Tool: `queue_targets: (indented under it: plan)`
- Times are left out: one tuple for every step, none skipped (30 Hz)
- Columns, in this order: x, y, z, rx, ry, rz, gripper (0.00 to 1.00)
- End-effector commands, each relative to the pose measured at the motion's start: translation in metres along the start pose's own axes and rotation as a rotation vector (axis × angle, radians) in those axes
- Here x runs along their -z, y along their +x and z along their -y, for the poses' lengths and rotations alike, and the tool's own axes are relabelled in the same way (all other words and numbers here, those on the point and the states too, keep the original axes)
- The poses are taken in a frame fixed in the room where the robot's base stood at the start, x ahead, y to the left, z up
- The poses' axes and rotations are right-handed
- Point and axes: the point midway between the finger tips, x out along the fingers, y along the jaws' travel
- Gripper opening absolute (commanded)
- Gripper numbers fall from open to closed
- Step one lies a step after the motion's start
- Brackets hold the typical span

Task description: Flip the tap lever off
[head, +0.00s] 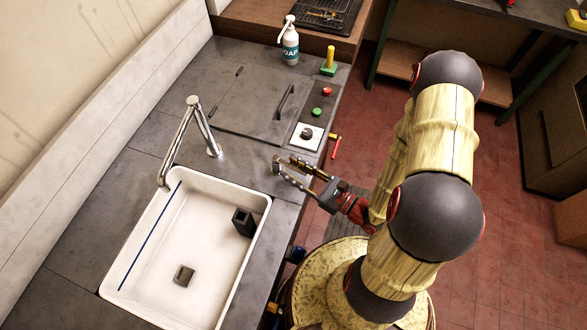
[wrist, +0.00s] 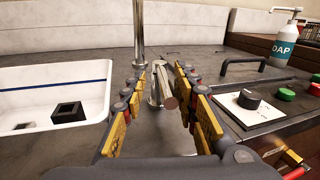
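The tap lever (wrist: 168,98) is a short metal bar with a brownish end, on a small metal post. In the wrist view it stands between my two fingertips and its end points toward me. In the head view the lever's post (head: 276,163) is on the counter at the sink's right rear corner. My gripper (head: 286,168) is open, with its yellow fingers spread; they also show in the wrist view (wrist: 160,84). The fingers appear on either side of the lever; contact is not clear. The chrome tap spout (head: 187,135) arches over the sink.
The white sink (head: 262,203) holds a black square holder (head: 243,222). A panel with a black knob (head: 307,133), green button (head: 317,112) and red button (head: 327,91) lies behind my gripper. A soap bottle (head: 290,45) and a black handle (head: 285,101) are farther back.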

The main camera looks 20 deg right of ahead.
Motion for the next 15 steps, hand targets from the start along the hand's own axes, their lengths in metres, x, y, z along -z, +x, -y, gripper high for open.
queue_targets:
  plan:
    - [0.0, 0.0, 0.0, 0.0, 0.0, 0.0, 0.29]
    - [0.0, 0.0, 0.0, 0.0, 0.0, 0.001, 0.29]
    - [0.0, 0.0, 0.0, 0.0, 0.0, 0.001, 0.29]
    - [-0.001, 0.0, 0.0, -0.001, 0.0, 0.001, 0.29]
    - [-0.001, 0.0, 0.0, -0.001, 0.0, 0.001, 0.29]
    - [-0.002, 0.0, 0.0, -0.001, -0.001, 0.001, 0.29]
    - [-0.003, 0.0, 0.0, -0.001, -0.001, 0.002, 0.29]
    - [-0.004, 0.0, 0.0, -0.001, -0.001, 0.002, 0.29]
    - [-0.007, 0.0, 0.001, -0.001, -0.001, 0.002, 0.29]
    - [-0.01, 0.0, 0.001, -0.001, -0.001, 0.002, 0.29]
    - [-0.014, 0.0, 0.001, -0.001, -0.002, 0.002, 0.29]
    - [-0.019, 0.0, 0.002, -0.001, -0.004, 0.002, 0.29]
    - [-0.023, 0.0, 0.002, -0.001, -0.004, 0.002, 0.29]
    - [-0.028, 0.0, 0.002, 0.0, -0.004, 0.002, 0.29]
    - [-0.035, 0.0, 0.003, 0.0, -0.005, 0.003, 0.29]
